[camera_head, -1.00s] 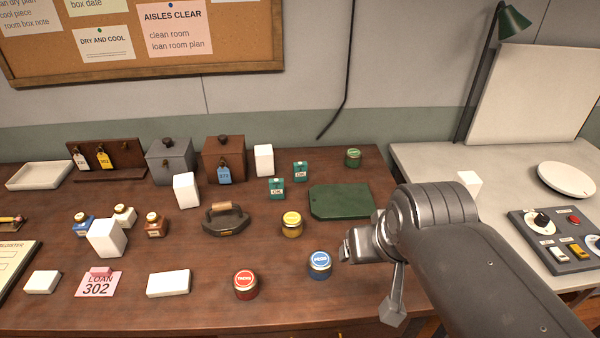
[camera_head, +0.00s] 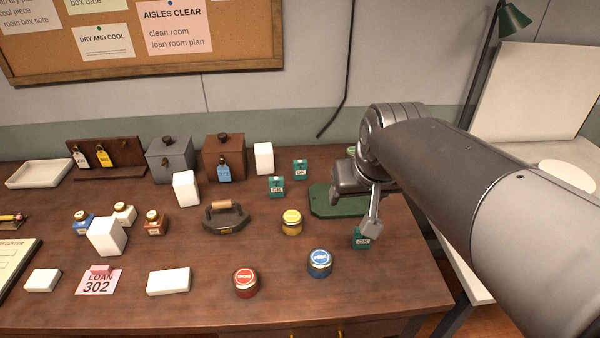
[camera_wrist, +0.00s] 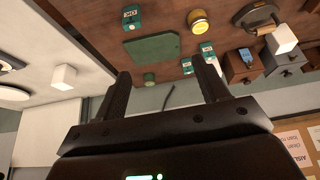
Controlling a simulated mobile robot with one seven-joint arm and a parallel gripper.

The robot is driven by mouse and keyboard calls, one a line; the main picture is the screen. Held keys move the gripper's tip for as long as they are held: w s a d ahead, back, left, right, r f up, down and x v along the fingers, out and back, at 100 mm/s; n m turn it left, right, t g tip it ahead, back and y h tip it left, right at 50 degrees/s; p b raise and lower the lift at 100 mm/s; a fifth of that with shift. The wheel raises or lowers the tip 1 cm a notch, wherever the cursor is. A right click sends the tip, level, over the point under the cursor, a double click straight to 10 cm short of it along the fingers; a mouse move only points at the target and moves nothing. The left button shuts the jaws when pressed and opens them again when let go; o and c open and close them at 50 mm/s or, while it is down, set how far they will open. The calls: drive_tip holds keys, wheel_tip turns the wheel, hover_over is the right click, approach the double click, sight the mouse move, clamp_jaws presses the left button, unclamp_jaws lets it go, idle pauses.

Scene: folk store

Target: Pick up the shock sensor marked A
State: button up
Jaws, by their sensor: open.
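Three small teal boxes with white OK labels, which look like the shock sensors, stand on the brown table. One (camera_head: 300,170) is behind the flatiron's right, a second (camera_head: 277,187) is just in front of it, and a third (camera_head: 362,241) is at the right, partly covered by my arm. The wrist view shows the third (camera_wrist: 131,15) beyond the green mat, and the other two (camera_wrist: 187,67) (camera_wrist: 207,52) by the right finger. No letter A is readable. My gripper (camera_wrist: 160,80) is open and empty, above the table near the green mat.
The green mat (camera_head: 325,208) lies under my arm. Yellow (camera_head: 292,223), blue (camera_head: 319,263) and red (camera_head: 246,283) jars, a flatiron (camera_head: 227,217) and white blocks (camera_head: 264,158) stand around. A white side table is at right. The front right tabletop is clear.

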drive_tip(key=w+a, duration=0.2)
drive_tip(key=w, duration=1.1)
approach(300, 168)
drive_tip(key=shift+n+g, duration=0.5)
drive_tip(key=w+f, duration=0.2)
drive_tip(key=f, duration=0.1)
drive_tip(key=w+f, duration=0.1)
drive_tip(key=f, duration=0.1)
drive_tip(key=shift+w+d, duration=0.15)
drive_tip(key=shift+w, duration=0.2)
drive_tip(key=shift+x, duration=3)
drive_tip(key=shift+w+r, duration=0.1)
drive_tip(key=shift+w, duration=0.05)
drive_tip(key=shift+y, duration=0.3)
drive_tip(key=c, duration=1.1)
